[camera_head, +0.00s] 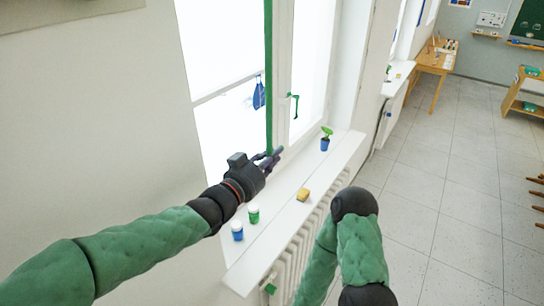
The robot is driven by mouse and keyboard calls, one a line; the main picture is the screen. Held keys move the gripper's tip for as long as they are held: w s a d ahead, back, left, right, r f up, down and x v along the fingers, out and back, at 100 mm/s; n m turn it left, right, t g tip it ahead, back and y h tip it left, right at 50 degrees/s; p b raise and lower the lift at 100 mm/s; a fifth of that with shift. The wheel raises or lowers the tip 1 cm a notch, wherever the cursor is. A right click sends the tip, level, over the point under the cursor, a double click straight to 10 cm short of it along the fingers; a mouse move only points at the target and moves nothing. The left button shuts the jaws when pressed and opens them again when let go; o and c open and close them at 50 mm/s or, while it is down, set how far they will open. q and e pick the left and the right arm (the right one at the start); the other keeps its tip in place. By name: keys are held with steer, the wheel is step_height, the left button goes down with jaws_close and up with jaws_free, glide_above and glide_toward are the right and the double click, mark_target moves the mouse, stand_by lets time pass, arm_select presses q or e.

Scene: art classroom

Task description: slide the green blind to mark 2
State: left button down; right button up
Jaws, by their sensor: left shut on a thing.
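The green blind (268,75) shows as a narrow upright green strip along the window, running down from the top edge of the view. My left gripper (274,156) is at its lower end, above the window sill. It is shut on the green blind, though the fingers are small and dark and hide the exact contact. No number marks can be read in this view. My right arm rises from the bottom of the view, but its gripper is not in sight.
The white sill (240,272) holds a blue-labelled jar (237,231), a green-labelled jar (253,215), a yellow sponge (303,194) and a potted plant (325,142). A green window handle (294,106) is right of the blind. A radiator (297,246) is below. The floor at right is open.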

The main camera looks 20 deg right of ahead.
arm_select(q)
step_height(320, 180, down, 48)
steer(key=b, duration=3.9)
steer(key=shift+w+a+r, duration=0.15)
steer(key=shift+a+r, duration=0.05)
steer(key=shift+r, duration=0.05)
steer(key=c, duration=1.5)
jaws_free()
steer(key=shift+o, duration=1.3)
steer(key=shift+w, duration=0.1)
steer(key=shift+r, duration=0.1)
steer(key=shift+a, duration=0.1)
steer(key=v, duration=1.2)
